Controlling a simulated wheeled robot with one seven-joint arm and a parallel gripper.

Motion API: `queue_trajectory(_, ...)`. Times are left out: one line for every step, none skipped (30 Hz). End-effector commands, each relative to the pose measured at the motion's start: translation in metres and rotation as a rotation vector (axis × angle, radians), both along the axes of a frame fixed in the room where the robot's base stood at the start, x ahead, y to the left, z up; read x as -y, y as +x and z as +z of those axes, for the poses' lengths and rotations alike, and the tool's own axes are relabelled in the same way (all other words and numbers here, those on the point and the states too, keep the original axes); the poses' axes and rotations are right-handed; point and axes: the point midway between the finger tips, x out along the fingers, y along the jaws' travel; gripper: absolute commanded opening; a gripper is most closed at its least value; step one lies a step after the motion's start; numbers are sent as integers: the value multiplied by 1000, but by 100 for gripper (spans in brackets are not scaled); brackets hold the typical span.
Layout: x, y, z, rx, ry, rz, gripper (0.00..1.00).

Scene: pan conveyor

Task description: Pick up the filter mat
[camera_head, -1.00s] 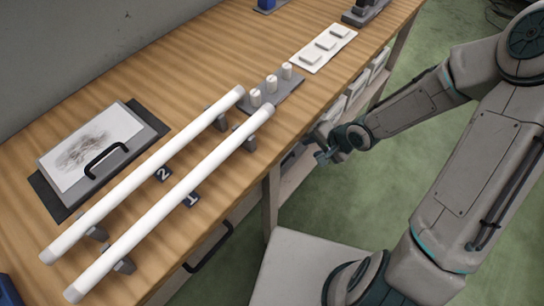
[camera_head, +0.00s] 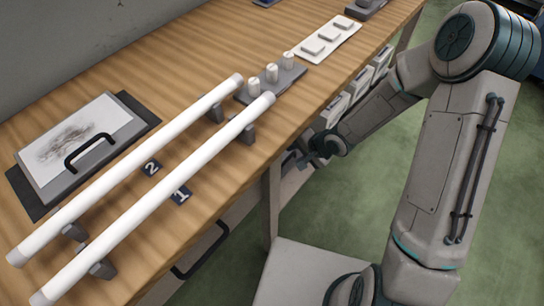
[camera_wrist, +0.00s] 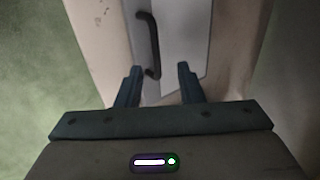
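In the head view, a white sheet with a dark smudge (camera_head: 62,140) lies on a grey plate with a black bow handle (camera_head: 88,153) at the bench's left. I cannot tell for sure whether this is the filter mat. My gripper (camera_head: 297,159) is low at the bench's front edge, by the shelf under the top, partly hidden by my wrist. In the wrist view my gripper (camera_wrist: 160,72) is open and empty. A pale panel (camera_wrist: 185,35) with a black bow handle (camera_wrist: 148,43) lies beyond its fingers; the handle's lower end shows between the fingertips.
Two white tubes (camera_head: 150,185) (camera_head: 130,165) rest on brackets across the wooden bench (camera_head: 215,190). Behind them stand a grey block with white pegs (camera_head: 275,82) and a white plate with pads (camera_head: 325,42). Several pale boxes (camera_head: 338,103) sit under the bench edge. A drawer handle (camera_head: 205,255) juts out.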

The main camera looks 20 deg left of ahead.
Motion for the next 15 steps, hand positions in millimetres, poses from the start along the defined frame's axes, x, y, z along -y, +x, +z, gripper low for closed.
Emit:
queue_trajectory(-4, 0, -13, 0, 0, 4, 34)
queue_trajectory(-5, 0, -17, 0, -1, 4, 34)
queue_trajectory(-6, 1, -21, 0, -1, 3, 34)
queue_trajectory(-9, 2, -24, 0, -1, 4, 34)
queue_trajectory(-11, 2, -26, -1, -1, 3, 34)
queue_trajectory(-12, 4, -29, -1, -1, 1, 34)
queue_trajectory(-14, 4, -31, 0, 0, 1, 34)
queue_trajectory(-15, 5, -32, 0, 0, 2, 34)
queue_trajectory(-16, 5, -33, 0, 0, 2, 34)
queue_trajectory(-16, 6, -33, 0, 0, 1, 34)
queue_trajectory(-17, 6, -33, 1, 0, 1, 34)
queue_trajectory(-17, 6, -33, 0, 0, 0, 34)
queue_trajectory(-16, 6, -33, 0, 0, 0, 34)
queue_trajectory(-16, 6, -32, 0, 0, 0, 34)
queue_trajectory(-16, 6, -32, 0, 0, 0, 34)
